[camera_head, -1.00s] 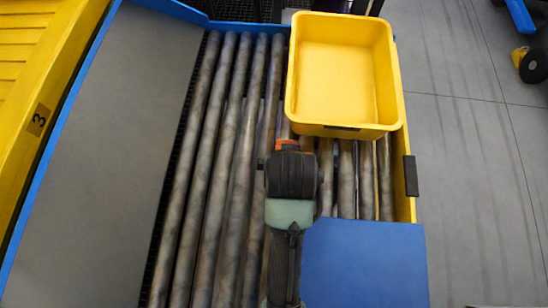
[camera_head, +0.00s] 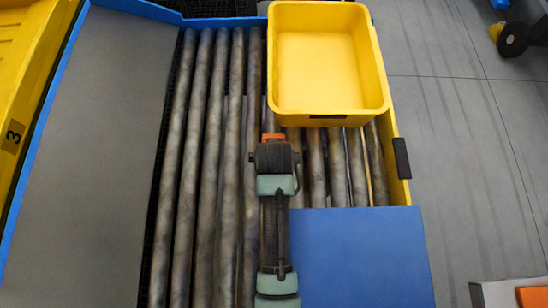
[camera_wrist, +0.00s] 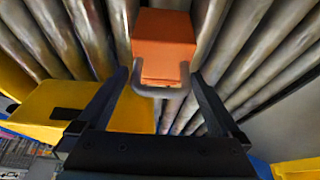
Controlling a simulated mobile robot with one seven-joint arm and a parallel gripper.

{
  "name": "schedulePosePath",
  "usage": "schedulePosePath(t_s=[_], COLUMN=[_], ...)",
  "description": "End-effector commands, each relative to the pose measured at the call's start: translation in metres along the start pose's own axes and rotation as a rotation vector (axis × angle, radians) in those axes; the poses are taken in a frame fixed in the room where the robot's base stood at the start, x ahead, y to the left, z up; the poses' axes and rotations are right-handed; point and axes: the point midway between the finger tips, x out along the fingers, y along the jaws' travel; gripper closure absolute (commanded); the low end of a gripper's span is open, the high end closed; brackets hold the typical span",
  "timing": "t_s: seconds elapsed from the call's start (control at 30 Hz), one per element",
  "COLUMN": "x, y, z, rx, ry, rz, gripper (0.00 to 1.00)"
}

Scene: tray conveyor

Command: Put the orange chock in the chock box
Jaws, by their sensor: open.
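The orange chock (camera_wrist: 163,45) lies on the rollers in the wrist view, with a grey U-shaped handle at its near end. Only a sliver of the chock (camera_head: 272,137) shows in the head view, just beyond my gripper. My gripper (camera_wrist: 160,76) is open, its two black fingers on either side of the handle. I cannot tell whether they touch it. At the lower right corner of the head view, a pale box (camera_head: 492,293) is cut off by the frame, with an orange piece (camera_head: 533,297) at it. I cannot tell if this is the chock box.
A yellow tray (camera_head: 375,75), empty, stands on the rollers (camera_head: 205,150) beyond and right of my gripper. It also shows at the left of the wrist view (camera_wrist: 45,105). A blue plate (camera_head: 360,255) covers the near right rollers. Grey floor lies to the right.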

Motion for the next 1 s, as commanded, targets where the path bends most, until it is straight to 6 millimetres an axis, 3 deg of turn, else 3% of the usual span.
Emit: schedulePosePath(t_s=[0.3,0.83,1.0], x=[0.0046,0.0044,0.0033], y=[0.0001,0.0002,-0.0001], z=[-0.0005,-0.0004,-0.0022], rx=[0.0,0.0,0.0], ry=[0.002,0.001,0.006], rz=[0.0,0.0,0.0], gripper=[0.02,0.97,1.0])
